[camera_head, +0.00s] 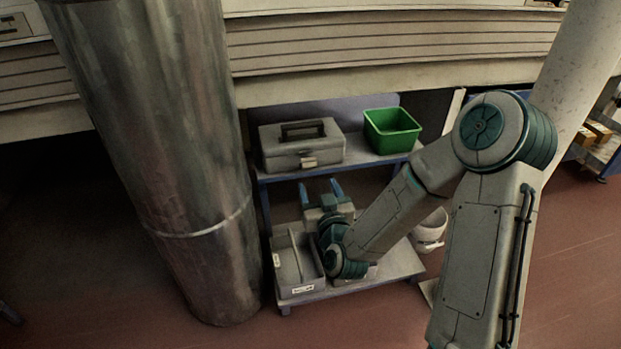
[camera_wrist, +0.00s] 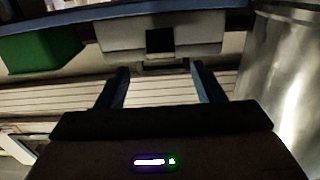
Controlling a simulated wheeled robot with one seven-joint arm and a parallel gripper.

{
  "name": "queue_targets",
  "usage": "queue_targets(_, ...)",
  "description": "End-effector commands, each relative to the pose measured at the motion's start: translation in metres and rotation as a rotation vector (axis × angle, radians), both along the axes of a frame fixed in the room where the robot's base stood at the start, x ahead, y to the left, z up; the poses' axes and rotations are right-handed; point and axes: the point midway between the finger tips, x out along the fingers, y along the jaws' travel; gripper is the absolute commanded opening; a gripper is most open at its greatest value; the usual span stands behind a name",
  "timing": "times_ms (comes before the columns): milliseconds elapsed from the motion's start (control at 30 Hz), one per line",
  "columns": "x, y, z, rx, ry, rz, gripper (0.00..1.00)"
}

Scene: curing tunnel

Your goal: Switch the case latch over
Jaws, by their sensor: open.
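A grey case (camera_head: 302,148) with a dark handle on its lid sits on the upper shelf. A small pale latch (camera_head: 308,162) is on its front; which way it is set is too small to tell. My gripper (camera_head: 320,188) is open and empty, its two blue fingers apart. In the head view it appears just below the case front, apart from the latch. In the wrist view the scene looks upside down: the case (camera_wrist: 108,38) is beyond the open fingers (camera_wrist: 160,72), with a dark square latch area (camera_wrist: 160,40) roughly centred between them.
A green bin (camera_head: 392,132) stands right of the case on the same shelf (camera_head: 372,158). A grey divided tray (camera_head: 298,292) lies on the lower shelf, with a white bucket (camera_head: 430,232) to the right. A thick metal column (camera_head: 165,150) stands close on the left.

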Motion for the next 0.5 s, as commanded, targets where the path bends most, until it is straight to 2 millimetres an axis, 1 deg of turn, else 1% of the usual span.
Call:
queue_targets(100, 0.024, 0.007, -0.002, 0.002, -0.004, -0.002, 0.62)
queue_targets(300, 0.058, 0.016, -0.001, 0.002, -0.001, -0.002, 0.62)
queue_targets(500, 0.076, 0.022, -0.001, 0.002, 0.0, -0.001, 0.62)
